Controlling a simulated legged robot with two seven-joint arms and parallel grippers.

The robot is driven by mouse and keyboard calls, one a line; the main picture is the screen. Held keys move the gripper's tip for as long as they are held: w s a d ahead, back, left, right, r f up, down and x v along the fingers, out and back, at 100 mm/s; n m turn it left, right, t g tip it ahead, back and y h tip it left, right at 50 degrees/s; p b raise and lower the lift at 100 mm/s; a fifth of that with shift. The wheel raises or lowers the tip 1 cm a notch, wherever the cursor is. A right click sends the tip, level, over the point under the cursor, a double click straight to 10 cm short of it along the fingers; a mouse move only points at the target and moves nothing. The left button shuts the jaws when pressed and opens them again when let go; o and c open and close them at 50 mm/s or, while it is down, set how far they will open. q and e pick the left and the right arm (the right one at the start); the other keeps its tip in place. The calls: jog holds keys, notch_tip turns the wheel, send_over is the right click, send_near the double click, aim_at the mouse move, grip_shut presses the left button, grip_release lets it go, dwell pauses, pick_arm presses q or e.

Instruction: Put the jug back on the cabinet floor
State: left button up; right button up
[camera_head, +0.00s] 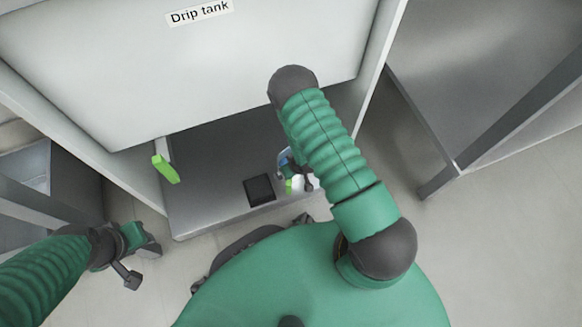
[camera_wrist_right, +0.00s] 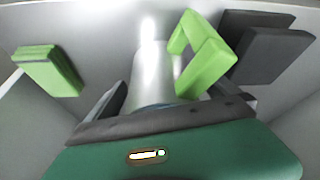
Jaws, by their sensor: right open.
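The jug shows in the right wrist view as a pale shiny cylinder (camera_wrist_right: 152,75) with a green loop handle (camera_wrist_right: 207,58) on its right. In the head view only a small white and green part of the jug (camera_head: 298,184) shows, mostly hidden by my right arm. My right gripper (camera_wrist_right: 172,104) is open, its fingers either side of the jug. The grey cabinet floor (camera_head: 215,192) lies below the drip tank; I cannot tell whether the jug touches it. My left gripper (camera_head: 142,262) is open and empty, outside the cabinet at lower left.
The white drip tank (camera_head: 200,75) fills the upper cabinet. A green lever (camera_head: 165,168) hangs at its left, and a green block (camera_wrist_right: 48,70) shows in the wrist view. A dark square (camera_head: 259,190) lies on the cabinet floor. A dark block (camera_wrist_right: 272,52) is right of the handle.

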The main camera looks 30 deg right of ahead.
notch_tip(320, 180, up, 26)
jog(key=s+a+p, duration=0.1)
jog(key=a+p, duration=0.2)
jog(key=p, duration=0.4)
jog(key=s+a+r+g, duration=0.1)
jog(key=s+a+r, duration=0.1)
jog(key=s+r, duration=0.2)
jog(key=s+a+r, duration=0.2)
jog(key=s+r, duration=0.1)
jog(key=r, duration=0.6)
jog(key=shift+s+a+r+g, duration=0.3)
jog(key=shift+s+g, duration=0.05)
jog(key=shift+g, duration=0.05)
jog(key=w+p+v, duration=0.3)
jog(key=p+v, duration=1)
jog(key=w+r+p+v, duration=0.1)
jog(key=w+p+v, duration=0.2)
jog(key=p+v, duration=1)
jog(key=w+r+p+v, duration=0.1)
jog(key=w+p+v, duration=0.2)
jog(key=p+v, duration=1)
jog(key=shift+d+r+p, duration=0.35)
jog(key=shift+r+p, duration=0.05)
jog(key=shift+p, duration=0.55)
